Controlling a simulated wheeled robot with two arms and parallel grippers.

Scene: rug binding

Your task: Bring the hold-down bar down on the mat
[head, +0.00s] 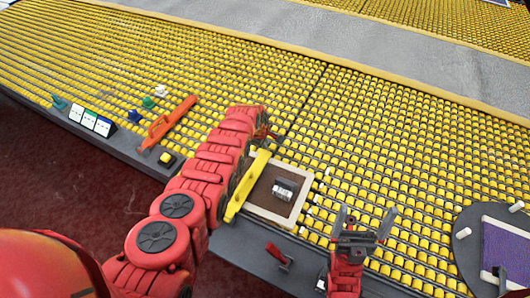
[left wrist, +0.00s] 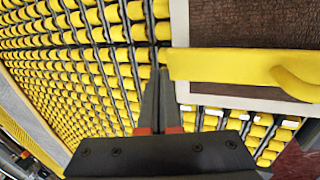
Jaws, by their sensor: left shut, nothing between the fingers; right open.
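The mat (head: 264,188) is brown with a pale border and lies on the yellow roller table. The yellow hold-down bar (head: 246,186) runs along its left side; in the left wrist view the bar (left wrist: 225,65) crosses the mat (left wrist: 245,22) and has a curved handle. I cannot tell whether it touches the mat. My left gripper (head: 266,132) is at the bar's far end, partly hidden by its arm. Its shut, empty fingers (left wrist: 160,75) are close beside the bar's end; contact is unclear. My right gripper (head: 364,226) is open and empty, right of the mat.
A grey metal block (head: 286,188) sits on the mat. A red lever (head: 277,253) is on the front edge. An orange tool (head: 168,122), small coloured pieces and white cards (head: 88,119) are at left. A purple piece (head: 507,248) lies on a dark plate at right. Rollers behind are clear.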

